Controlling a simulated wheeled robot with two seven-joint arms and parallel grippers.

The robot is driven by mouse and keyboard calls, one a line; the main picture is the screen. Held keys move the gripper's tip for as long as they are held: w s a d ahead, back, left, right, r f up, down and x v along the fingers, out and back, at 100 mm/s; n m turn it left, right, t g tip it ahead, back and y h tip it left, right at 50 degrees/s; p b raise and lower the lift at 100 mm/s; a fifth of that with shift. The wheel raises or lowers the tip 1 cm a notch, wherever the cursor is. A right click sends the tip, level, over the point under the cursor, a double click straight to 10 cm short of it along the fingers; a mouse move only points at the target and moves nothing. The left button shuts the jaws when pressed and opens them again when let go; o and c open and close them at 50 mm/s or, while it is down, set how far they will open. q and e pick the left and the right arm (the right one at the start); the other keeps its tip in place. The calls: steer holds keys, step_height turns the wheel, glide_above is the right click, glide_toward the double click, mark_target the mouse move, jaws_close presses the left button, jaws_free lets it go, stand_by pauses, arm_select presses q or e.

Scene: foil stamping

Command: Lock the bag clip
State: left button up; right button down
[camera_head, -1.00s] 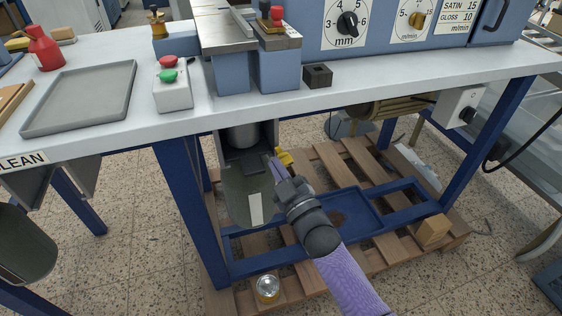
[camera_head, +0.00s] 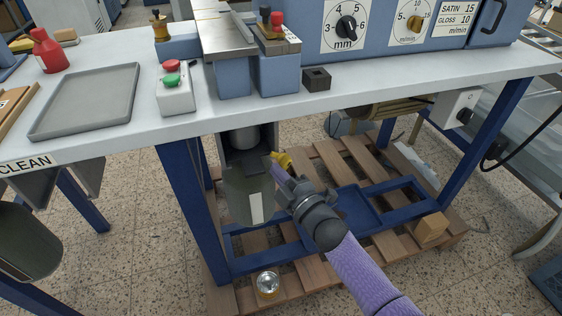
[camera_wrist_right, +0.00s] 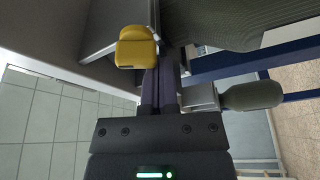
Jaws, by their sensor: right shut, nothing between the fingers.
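The yellow clip lever (camera_head: 282,160) is at the upper right edge of the olive-green bag (camera_head: 240,190), which hangs under the table and bears a white strip. The lever also shows in the right wrist view (camera_wrist_right: 137,50), beside my fingertips. My right gripper (camera_head: 278,172) is shut and empty, just below the lever in the head view. In the wrist view its fingers (camera_wrist_right: 160,75) are together, close to the lever; I cannot tell whether they touch it. The bag (camera_wrist_right: 215,22) is at the top of that view. My left gripper is not in view.
The white tabletop (camera_head: 405,80) is above the bag, with a blue leg (camera_head: 190,210) to its left. A wooden pallet (camera_head: 335,160) and a blue frame (camera_head: 360,210) are below. A round tin (camera_head: 267,285) and wooden block (camera_head: 431,229) sit low.

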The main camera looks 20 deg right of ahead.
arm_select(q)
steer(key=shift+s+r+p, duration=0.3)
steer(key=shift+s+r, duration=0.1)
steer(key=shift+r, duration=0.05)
arm_select(e)
steer(key=n, duration=0.2)
steer(key=shift+d+f+n+g, duration=0.2)
steer(key=shift+n+g, duration=0.1)
steer(key=shift+g, duration=0.1)
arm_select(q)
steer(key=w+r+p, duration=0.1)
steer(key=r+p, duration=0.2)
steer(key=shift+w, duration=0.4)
arm_select(e)
steer(key=v, duration=1)
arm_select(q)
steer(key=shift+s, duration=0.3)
